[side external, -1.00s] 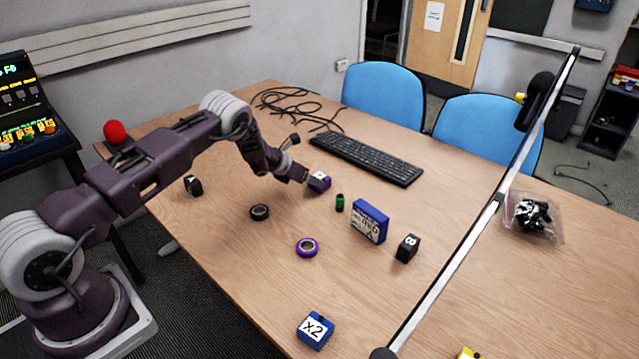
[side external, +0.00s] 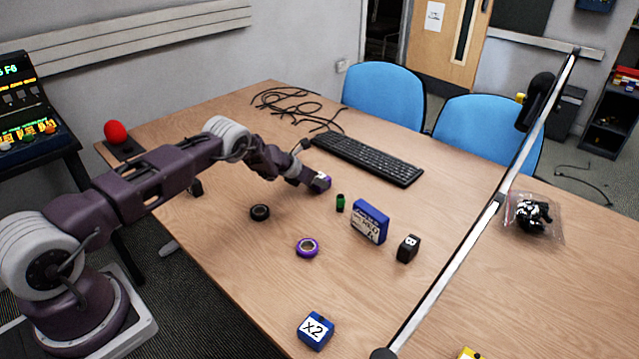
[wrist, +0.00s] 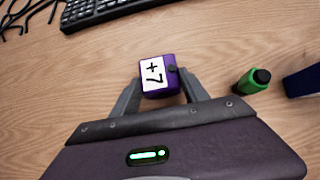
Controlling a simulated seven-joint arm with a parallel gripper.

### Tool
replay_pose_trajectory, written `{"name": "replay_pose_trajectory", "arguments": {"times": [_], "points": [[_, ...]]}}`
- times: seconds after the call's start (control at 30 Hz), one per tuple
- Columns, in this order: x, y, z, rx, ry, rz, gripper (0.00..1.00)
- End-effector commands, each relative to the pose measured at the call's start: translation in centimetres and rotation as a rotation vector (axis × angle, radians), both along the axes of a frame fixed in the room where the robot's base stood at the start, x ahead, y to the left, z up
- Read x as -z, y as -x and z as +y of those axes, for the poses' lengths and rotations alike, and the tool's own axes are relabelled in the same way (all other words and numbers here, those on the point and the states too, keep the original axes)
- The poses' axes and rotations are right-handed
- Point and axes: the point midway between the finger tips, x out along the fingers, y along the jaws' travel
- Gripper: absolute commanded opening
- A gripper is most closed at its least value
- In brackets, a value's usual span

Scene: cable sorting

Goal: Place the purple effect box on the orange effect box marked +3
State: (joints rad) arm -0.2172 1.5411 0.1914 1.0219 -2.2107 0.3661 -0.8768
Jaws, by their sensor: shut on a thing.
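The purple effect box (wrist: 152,92) has a white label reading "+7" and a dark knob on its right side in the wrist view. My gripper (wrist: 160,97) is shut on it, one finger on each side. In the side view my gripper (side external: 316,181) is low over the table by the keyboard, and the purple box (side external: 322,180) is partly hidden by it. I cannot tell whether the box touches the table. I do not see an orange box marked +3. A yellow box (side external: 470,353) is cut off at the bottom edge, its marking out of sight.
Close by are a keyboard (side external: 367,158), a green cylinder (side external: 340,203) and a blue box (side external: 369,222). A black box (side external: 408,248), purple tape (side external: 307,247), black tape (side external: 260,212) and a blue "x2" box (side external: 314,330) lie around. A lamp pole (side external: 470,230) crosses the right side.

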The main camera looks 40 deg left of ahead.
Motion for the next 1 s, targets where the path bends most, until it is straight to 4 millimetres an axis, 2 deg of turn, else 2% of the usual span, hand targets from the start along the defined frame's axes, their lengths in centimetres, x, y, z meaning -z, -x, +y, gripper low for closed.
{"name": "replay_pose_trajectory", "arguments": {"times": [0.17, 0.4, 0.53, 0.67, 0.77, 0.87, 0.97, 1.0], "points": [[-0.7, -0.1, 0.0, 0.0, 0.0, -0.003, 0.0], [-6.5, -0.1, 0.1, -0.001, 0.001, -0.005, 0.0], [-9.1, -0.1, 0.0, 0.001, 0.001, -0.004, 0.0], [-12.4, 0.4, -1.1, 0.016, 0.001, -0.004, 0.0], [-16.6, 1.9, -3.4, 0.05, -0.001, -0.004, 0.0], [-21.2, 4.8, -6.3, 0.089, -0.001, -0.004, 0.0], [-25.5, 8.9, -9.4, 0.136, -0.001, -0.004, 0.0], [-27.1, 10.9, -10.7, 0.158, -0.001, -0.004, 0.0]]}}
